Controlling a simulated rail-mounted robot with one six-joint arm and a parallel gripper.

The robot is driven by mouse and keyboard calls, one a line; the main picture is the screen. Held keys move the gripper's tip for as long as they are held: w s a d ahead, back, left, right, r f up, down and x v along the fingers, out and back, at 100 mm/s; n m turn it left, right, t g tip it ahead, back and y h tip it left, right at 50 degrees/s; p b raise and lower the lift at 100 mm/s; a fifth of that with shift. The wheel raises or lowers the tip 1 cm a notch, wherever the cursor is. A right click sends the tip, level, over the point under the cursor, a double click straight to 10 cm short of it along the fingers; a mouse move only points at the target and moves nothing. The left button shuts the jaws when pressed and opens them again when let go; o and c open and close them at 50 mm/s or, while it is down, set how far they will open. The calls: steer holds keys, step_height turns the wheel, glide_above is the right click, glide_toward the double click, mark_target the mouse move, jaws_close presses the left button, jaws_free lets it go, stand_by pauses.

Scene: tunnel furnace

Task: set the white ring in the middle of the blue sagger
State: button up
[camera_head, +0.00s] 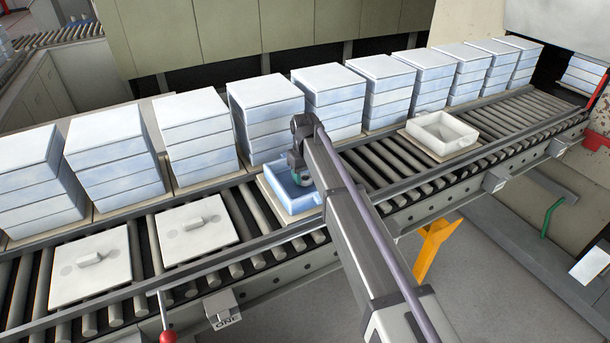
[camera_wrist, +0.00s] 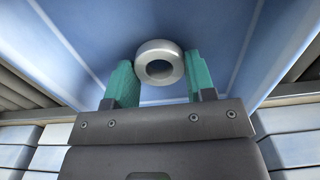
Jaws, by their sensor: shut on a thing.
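The blue sagger (camera_head: 275,186) is an open square box on the roller conveyor, left of the picture's middle in the head view. Its blue inside (camera_wrist: 240,20) fills the upper part of the wrist view. My gripper (camera_wrist: 160,80) has teal fingers and is shut on the white ring (camera_wrist: 160,49), one finger on each side. The ring has a round hole and shows in front of the sagger's blue floor. I cannot tell whether the ring touches that floor. In the head view my gripper (camera_head: 300,177) is down at the sagger, and my arm hides its right side and the ring.
A cream open sagger (camera_head: 460,143) stands farther right on the rollers. Stacks of pale blue boxes (camera_head: 265,118) line the back of the conveyor. A red-knobbed lever (camera_head: 167,336) stands at the front edge.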

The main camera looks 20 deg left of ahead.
steer(key=shift+f, duration=0.25)
steer(key=o, duration=1)
step_height(320, 180, up, 11)
steer(key=p, duration=1)
steer(key=shift+p, duration=0.3)
steer(key=shift+f, duration=0.1)
